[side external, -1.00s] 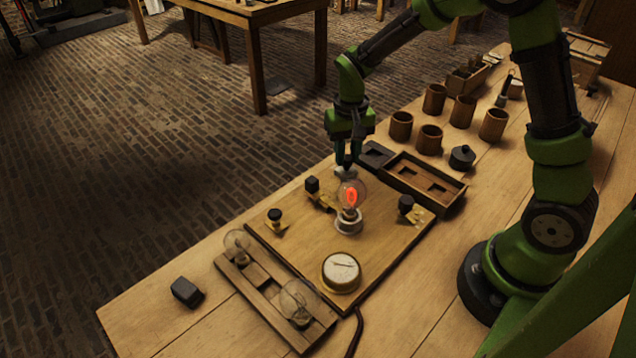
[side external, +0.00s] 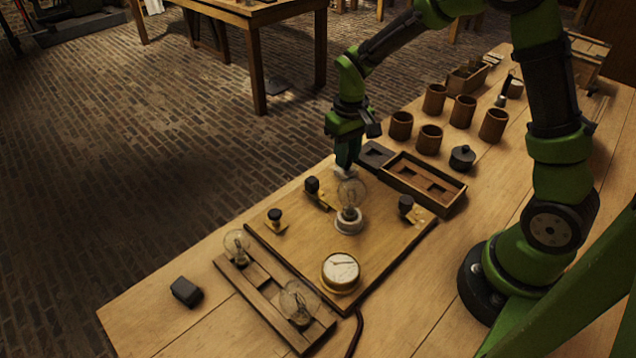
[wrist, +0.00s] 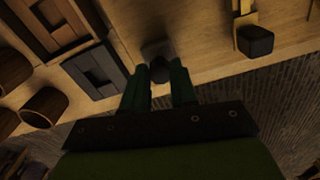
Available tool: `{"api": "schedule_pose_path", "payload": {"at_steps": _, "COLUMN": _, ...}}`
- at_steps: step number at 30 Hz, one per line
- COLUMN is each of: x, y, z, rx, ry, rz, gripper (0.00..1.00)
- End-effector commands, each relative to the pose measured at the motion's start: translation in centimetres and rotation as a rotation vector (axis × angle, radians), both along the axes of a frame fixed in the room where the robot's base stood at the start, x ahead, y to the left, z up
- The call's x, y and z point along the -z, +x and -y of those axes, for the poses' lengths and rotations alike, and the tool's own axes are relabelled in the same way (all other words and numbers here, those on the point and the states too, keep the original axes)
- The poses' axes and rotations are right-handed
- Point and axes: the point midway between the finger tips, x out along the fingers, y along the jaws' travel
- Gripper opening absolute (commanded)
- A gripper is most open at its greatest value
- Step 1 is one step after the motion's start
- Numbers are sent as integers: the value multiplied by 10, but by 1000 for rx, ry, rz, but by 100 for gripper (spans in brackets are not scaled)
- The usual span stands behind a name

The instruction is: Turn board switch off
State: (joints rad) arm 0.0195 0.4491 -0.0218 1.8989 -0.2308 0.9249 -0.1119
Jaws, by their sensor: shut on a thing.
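The wooden board (side external: 300,235) lies on the bench with an unlit clear bulb (side external: 351,192) in a white socket (side external: 348,222) and a round dial (side external: 341,271). My gripper (side external: 345,167) is at the board's far edge, just behind the bulb, pointing down. Its fingers are closed on a small part, apparently the switch, mostly hidden in the side view. In the wrist view a dark block, apparently the switch handle (wrist: 157,72), sits between the fingertips. Black-topped knobs stand on the board at left (side external: 274,215), far left (side external: 312,185) and right (side external: 405,204).
A compartmented wooden tray (side external: 425,182) and a dark square holder (side external: 375,154) sit just beyond the board. Several brown cups (side external: 430,138) and a black lidded pot (side external: 462,158) stand behind. A rack with two bulbs (side external: 275,303) and a black block (side external: 186,291) are at front left.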

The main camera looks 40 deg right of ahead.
Motion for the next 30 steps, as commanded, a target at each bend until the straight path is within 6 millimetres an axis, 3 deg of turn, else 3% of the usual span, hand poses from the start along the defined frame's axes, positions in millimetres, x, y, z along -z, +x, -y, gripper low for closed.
{"api": "schedule_pose_path", "payload": {"at_steps": 3, "x": 0, "y": -1, "z": 0, "rx": -2, "ry": 0, "rz": -2, "gripper": 0}}
{"api": "schedule_pose_path", "payload": {"at_steps": 4, "x": 0, "y": -1, "z": 0, "rx": -2, "ry": 0, "rz": -2, "gripper": 32}}
{"api": "schedule_pose_path", "payload": {"at_steps": 8, "x": 0, "y": 0, "z": 0, "rx": -1, "ry": 0, "rz": -2, "gripper": 52}}
{"api": "schedule_pose_path", "payload": {"at_steps": 20, "x": -8, "y": 1, "z": 0, "rx": 0, "ry": 0, "rz": 2, "gripper": 53}}
{"api": "schedule_pose_path", "payload": {"at_steps": 23, "x": -23, "y": 1, "z": 0, "rx": 0, "ry": -1, "rz": 5, "gripper": 53}}
{"api": "schedule_pose_path", "payload": {"at_steps": 30, "x": -80, "y": 1, "z": 0, "rx": 0, "ry": -1, "rz": 6, "gripper": 53}}
